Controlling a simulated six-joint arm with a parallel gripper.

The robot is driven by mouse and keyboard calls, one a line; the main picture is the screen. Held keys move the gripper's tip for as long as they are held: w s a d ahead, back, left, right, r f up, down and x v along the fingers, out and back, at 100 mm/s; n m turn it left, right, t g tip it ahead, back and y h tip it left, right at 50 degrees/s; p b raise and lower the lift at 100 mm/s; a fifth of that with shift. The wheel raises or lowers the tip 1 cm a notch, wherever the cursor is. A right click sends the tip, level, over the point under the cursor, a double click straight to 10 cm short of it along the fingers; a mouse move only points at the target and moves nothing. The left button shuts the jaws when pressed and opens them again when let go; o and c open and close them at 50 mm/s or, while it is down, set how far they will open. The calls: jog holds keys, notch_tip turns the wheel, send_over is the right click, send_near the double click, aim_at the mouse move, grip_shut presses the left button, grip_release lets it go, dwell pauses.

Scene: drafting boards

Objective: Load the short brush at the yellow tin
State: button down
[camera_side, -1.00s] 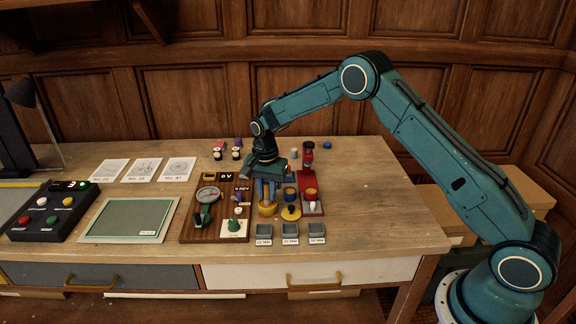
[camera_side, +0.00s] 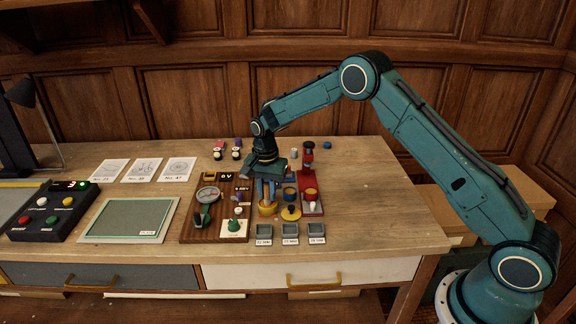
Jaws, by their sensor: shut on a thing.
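The yellow tin (camera_side: 267,209) stands on the table near the right edge of the wooden meter board. My gripper (camera_side: 268,190) points straight down right above the tin. It is shut on the short brush, which is mostly hidden between the fingers. The brush's lower end is at or inside the tin's mouth; I cannot tell how deep. A round yellow lid (camera_side: 291,213) lies just right of the tin.
A red tray (camera_side: 312,208) with small items is to the right. Three grey bins (camera_side: 290,231) line the front. The meter board (camera_side: 215,228) stands close on the left. The table's right end (camera_side: 385,200) is clear.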

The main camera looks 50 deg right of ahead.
aim_at(267, 184)
jog(key=shift+r, duration=3.5)
jog(key=shift+s, duration=0.1)
jog(key=s+f+n, duration=0.2)
jog(key=s+n, duration=0.4)
jog(key=s, duration=0.2)
jog(key=s+a+f+n, duration=0.1)
jog(key=s+f+n, duration=0.1)
jog(key=s+n, duration=0.4)
jog(key=shift+s+a+f+n, duration=0.2)
jog(key=shift+s+f+n, duration=0.15)
jog(key=shift+s, duration=1)
